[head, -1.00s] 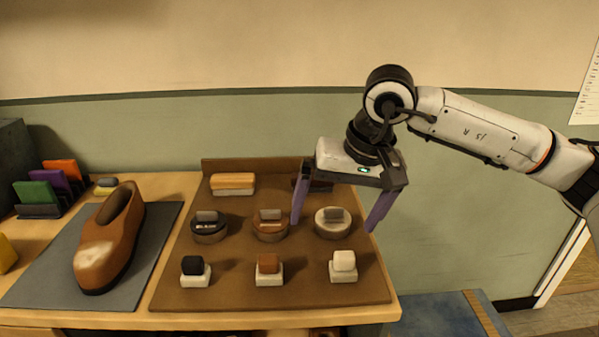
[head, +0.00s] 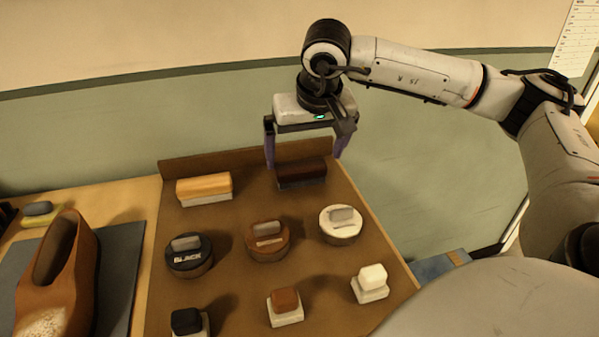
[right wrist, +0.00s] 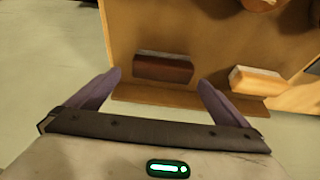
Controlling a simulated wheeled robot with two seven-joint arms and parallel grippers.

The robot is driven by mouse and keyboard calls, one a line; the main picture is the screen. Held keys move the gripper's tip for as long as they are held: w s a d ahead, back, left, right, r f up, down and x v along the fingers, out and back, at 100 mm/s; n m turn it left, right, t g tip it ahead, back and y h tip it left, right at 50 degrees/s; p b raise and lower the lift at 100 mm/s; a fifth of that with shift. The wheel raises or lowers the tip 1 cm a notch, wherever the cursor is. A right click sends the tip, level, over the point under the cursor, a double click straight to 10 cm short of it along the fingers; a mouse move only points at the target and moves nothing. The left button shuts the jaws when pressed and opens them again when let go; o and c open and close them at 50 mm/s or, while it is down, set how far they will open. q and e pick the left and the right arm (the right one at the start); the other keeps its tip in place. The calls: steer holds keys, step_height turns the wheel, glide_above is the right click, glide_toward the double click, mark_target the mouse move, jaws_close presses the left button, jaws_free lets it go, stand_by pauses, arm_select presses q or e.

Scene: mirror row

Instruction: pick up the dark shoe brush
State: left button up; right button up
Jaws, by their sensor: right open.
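The dark shoe brush (head: 301,174) lies at the back right of the brown tray (head: 225,248), with a dark reddish-brown body. It also shows in the right wrist view (right wrist: 163,68), ahead of and between the fingers. My right gripper (head: 304,164) is open, its two purple fingers above and to either side of the brush in the head view. In the right wrist view my right gripper (right wrist: 160,80) has nothing between its fingers, and the brush looks apart from them. My left gripper is not in view.
A light brush (head: 204,188) lies left of the dark one. Black (head: 189,254), brown (head: 267,241) and white (head: 340,224) round tins stand in front. Small daubers fill the front row. A brown shoe (head: 58,275) stands left. The tray's raised back edge (head: 235,158) is close behind the brush.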

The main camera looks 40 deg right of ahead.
mark_target(301, 165)
steer(key=x, duration=0.5)
steer(key=shift+w+a, duration=0.15)
steer(key=c, duration=1)
step_height(301, 165, up, 10)
steer(key=shift+r+p, duration=0.1)
steer(key=shift+p, duration=0.2)
